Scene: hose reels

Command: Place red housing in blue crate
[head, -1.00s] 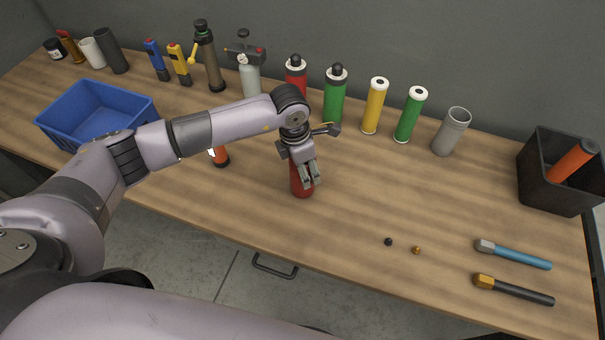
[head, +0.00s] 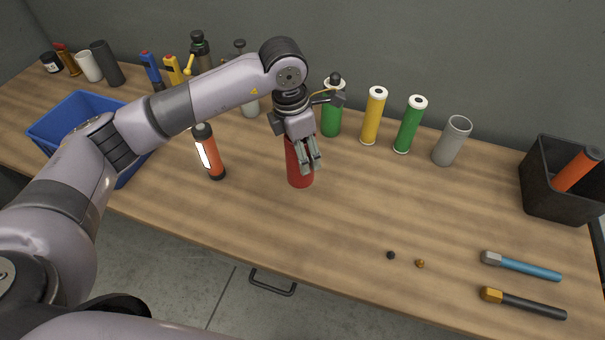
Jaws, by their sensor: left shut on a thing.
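The red housing (head: 299,175) is a plain red cylinder, upright near the middle of the table. My left gripper (head: 310,162) points down over it and is shut on its upper part; the fingers hide some of it. It looks raised a little, though the gap to the table is hard to judge. The blue crate (head: 43,120) stands at the left of the table, partly hidden behind my left arm. My right gripper is not in view.
An orange and black cylinder (head: 210,158) stands between the housing and the crate. Green (head: 409,127) and yellow (head: 374,118) cylinders and a grey tube (head: 452,142) line the back. A black bin (head: 556,201) is at the right. The table right of the housing is mostly clear.

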